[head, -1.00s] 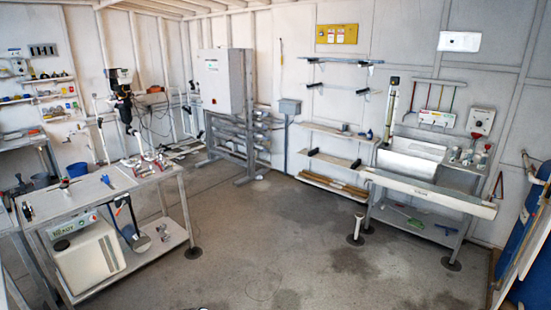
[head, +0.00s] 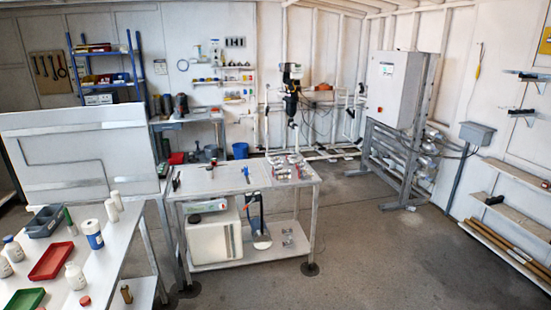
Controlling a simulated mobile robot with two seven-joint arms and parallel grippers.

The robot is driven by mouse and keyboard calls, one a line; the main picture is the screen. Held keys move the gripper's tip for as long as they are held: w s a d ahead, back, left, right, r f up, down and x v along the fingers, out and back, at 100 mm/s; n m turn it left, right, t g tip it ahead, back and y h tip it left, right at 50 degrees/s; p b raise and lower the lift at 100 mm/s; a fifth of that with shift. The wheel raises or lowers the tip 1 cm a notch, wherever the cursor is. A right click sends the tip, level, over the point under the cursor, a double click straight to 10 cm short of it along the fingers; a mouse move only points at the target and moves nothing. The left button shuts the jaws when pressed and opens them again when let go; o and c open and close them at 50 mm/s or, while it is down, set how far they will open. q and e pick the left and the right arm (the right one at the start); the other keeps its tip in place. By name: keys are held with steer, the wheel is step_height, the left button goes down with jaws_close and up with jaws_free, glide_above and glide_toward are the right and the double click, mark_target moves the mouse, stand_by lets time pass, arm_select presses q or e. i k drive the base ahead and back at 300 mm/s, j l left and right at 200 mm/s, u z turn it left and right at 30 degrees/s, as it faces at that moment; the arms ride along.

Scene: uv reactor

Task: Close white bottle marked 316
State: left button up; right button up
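Several white bottles stand on the white table at the lower left. One white bottle (head: 75,276) is near the front beside a red tray. Another white bottle with a blue cap (head: 13,249) is at the left edge, with a further white bottle (head: 5,267) just in front of it. A white container with a blue band (head: 93,235) stands behind the tray. The number 316 cannot be read on any of them. A small red round piece (head: 85,301), perhaps a cap, is at the bottom edge. Neither of my grippers shows.
A metal workbench (head: 215,183) stands in the middle. A grey cabinet (head: 393,90) is behind. Floor at the right is clear.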

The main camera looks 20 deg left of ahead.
mark_target(75, 277)
steer(key=i+u, duration=0.2)
steer(key=u, duration=0.2)
steer(key=i+u, duration=0.2)
steer(key=u, duration=0.2)
steer(key=i+u, duration=0.2)
steer(key=u, duration=0.15)
steer(key=i+l+u, duration=0.15)
steer(key=u, duration=0.25)
steer(key=i+u, duration=0.25)
steer(key=u, duration=0.25)
steer(key=i+l+u, duration=0.2)
steer(key=u, duration=0.3)
steer(key=i+l+u, duration=0.2)
steer(key=u, duration=0.3)
steer(key=i+l+u, duration=0.3)
steer(key=l+u, duration=0.25)
steer(key=i+l+u, duration=0.3)
steer(key=k, duration=0.1)
